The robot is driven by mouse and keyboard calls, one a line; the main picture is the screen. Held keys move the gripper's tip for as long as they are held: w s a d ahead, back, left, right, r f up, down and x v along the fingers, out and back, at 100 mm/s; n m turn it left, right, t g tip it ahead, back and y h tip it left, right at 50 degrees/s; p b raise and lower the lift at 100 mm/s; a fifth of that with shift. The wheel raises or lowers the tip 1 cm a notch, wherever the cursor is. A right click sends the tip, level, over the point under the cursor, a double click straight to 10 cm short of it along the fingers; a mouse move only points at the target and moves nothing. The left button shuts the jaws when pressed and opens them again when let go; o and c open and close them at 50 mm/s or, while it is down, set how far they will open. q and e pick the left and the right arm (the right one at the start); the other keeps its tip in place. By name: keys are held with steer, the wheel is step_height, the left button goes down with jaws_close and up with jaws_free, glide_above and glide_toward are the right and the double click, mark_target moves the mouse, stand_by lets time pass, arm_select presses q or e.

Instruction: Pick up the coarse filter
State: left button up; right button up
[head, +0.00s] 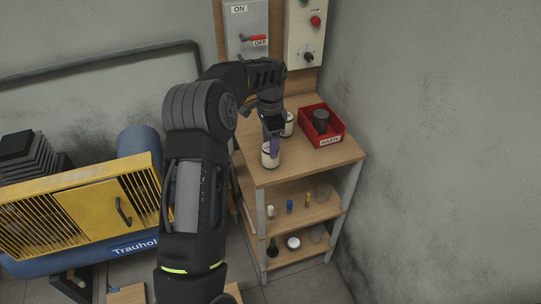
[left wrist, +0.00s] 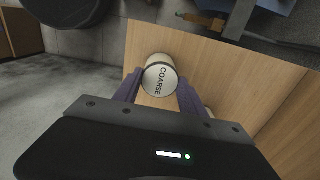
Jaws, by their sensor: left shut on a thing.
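The coarse filter (left wrist: 160,76) is a white cylinder with a dark rim and the word COARSE on it. In the left wrist view it sits between the two purple fingers of my left gripper (left wrist: 157,96), which is shut on it. In the head view the filter (head: 270,157) is at the left front part of the wooden top, just below the purple fingers of my left gripper (head: 273,143). I cannot tell whether it touches the top. My right gripper is not in view.
A second white cylinder (head: 288,122) stands just behind on the wooden top (head: 305,158). A red waste bin (head: 331,141) holding a dark cylinder (head: 320,120) is to the right. Lower shelves (head: 300,212) hold small parts. A yellow and blue compressor (head: 85,205) stands left.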

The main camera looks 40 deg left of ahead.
arm_select(q)
jaws_close()
stand_by(0.3)
step_height(320, 180, up, 10)
steer(key=shift+b, duration=0.35)
stand_by(0.6)
